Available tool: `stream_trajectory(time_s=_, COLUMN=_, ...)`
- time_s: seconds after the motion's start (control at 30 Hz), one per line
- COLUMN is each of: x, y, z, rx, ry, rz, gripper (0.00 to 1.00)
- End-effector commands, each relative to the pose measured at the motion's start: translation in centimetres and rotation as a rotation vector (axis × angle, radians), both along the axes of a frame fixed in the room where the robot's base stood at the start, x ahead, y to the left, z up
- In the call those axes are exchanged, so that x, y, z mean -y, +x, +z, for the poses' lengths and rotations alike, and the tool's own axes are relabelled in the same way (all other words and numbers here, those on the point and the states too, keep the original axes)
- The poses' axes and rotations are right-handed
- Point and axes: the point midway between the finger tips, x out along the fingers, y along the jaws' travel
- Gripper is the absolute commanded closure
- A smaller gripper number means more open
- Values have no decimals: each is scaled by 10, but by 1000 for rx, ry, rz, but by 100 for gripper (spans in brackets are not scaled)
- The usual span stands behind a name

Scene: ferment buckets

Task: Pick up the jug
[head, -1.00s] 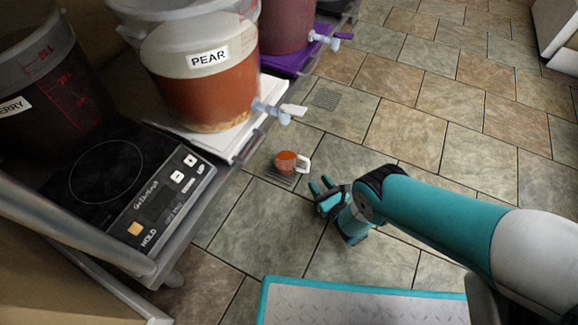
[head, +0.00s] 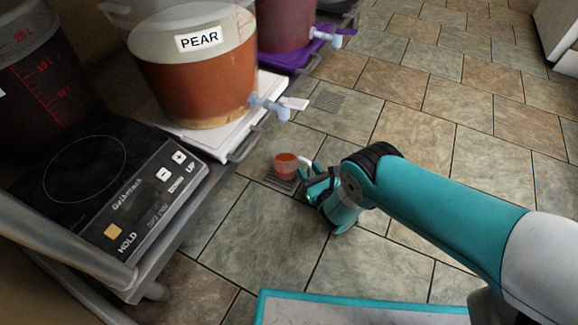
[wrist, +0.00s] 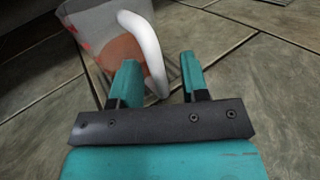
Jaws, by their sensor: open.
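The jug (head: 286,165) is a small clear jug with orange-brown liquid and a white handle, low below the PEAR bucket's tap. In the wrist view the jug (wrist: 100,30) is at the upper left, upright, and its white handle (wrist: 148,55) curves down toward my fingers. My gripper (head: 308,180) is just to the right of the jug. In the wrist view my gripper (wrist: 160,80) is open, and the lower part of the handle lies between the two fingers in the picture. I cannot tell whether a finger touches it.
The PEAR bucket (head: 190,70) stands on a white board (head: 215,138), its tap (head: 272,106) jutting out above the jug. A black scale (head: 100,185) is on the cart at left. A purple tray (head: 285,60) is behind. Tiled floor (head: 420,150) at right is clear.

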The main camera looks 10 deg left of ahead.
Motion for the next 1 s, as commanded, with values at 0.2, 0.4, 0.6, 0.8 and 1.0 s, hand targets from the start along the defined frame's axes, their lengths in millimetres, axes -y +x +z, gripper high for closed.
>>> stream_trajectory(time_s=0.2, x=0, y=0, z=1, rx=0, ry=0, rz=0, gripper=82)
stream_trajectory(time_s=0.4, x=0, y=0, z=1, rx=1, ry=1, rz=0, gripper=100)
stream_trajectory(time_s=0.6, x=0, y=0, z=1, rx=2, ry=1, rz=1, gripper=100)
stream_trajectory(time_s=0.8, x=0, y=0, z=5, rx=2, ry=1, rz=1, gripper=100)
stream_trajectory(time_s=1.0, x=0, y=0, z=16, rx=2, ry=3, rz=1, gripper=100)
